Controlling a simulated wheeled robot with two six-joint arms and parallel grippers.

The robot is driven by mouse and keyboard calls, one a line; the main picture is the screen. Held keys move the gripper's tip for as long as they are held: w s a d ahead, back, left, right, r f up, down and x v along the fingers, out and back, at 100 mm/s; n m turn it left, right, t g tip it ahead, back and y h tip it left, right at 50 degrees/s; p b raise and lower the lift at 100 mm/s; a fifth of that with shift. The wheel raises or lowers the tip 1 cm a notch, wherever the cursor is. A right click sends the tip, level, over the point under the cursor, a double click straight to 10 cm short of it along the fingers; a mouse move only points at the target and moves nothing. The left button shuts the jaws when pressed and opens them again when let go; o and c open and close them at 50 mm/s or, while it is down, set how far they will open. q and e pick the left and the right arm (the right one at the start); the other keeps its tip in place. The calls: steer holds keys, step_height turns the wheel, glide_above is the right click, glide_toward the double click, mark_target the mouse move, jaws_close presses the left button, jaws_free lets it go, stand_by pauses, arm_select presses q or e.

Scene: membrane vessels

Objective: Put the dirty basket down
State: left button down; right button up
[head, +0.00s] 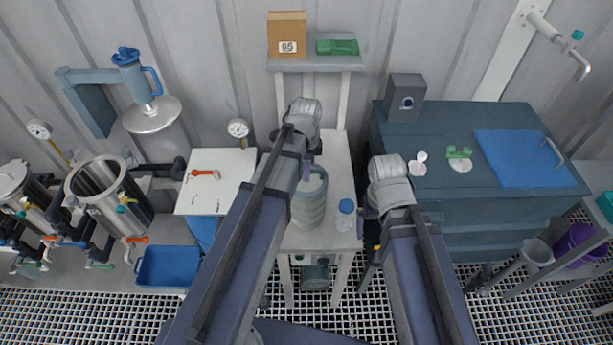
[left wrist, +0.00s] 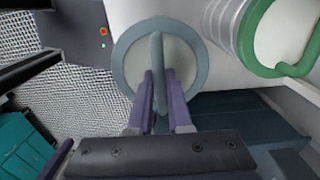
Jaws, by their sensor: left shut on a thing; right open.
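A pale ribbed cylindrical basket (head: 306,212) with a grey-blue rim is upright over the narrow white bench in the head view. In the left wrist view, a round grey-blue top (left wrist: 190,78) with a bar handle (left wrist: 158,70) lies between the purple fingers of my left gripper (left wrist: 160,98), which is shut on the handle. In the head view my left gripper (head: 306,172) is at the basket's top. I cannot tell whether its base touches the bench. My right gripper (head: 368,212) is open, partly hidden by its arm, to the right of the basket.
A blue-capped bottle (head: 345,214) stands close right of the basket. A ribbed cylinder with a green rim and handle (left wrist: 270,40) is nearby in the left wrist view. A white board (head: 228,168) is left, a dark cabinet (head: 430,150) right. The bench (head: 338,170) has bare space behind.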

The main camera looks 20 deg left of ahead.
arm_select(q)
steer(key=shift+f, duration=0.15)
steer(key=c, duration=0.8)
jaws_free()
steer(key=shift+c, duration=0.2)
step_height(320, 180, up, 12)
steer(key=p, duration=1.2)
steer(key=s+d+n+y, duration=0.1)
steer(key=s+d+n, duration=0.9)
steer(key=s, duration=0.4)
steer(key=shift+r+n, duration=0.2)
steer(key=shift+n, duration=0.4)
steer(key=shift+d, duration=0.1)
step_height(320, 180, down, 17)
steer(key=b, duration=1.6)
steer(key=shift+r, duration=0.2)
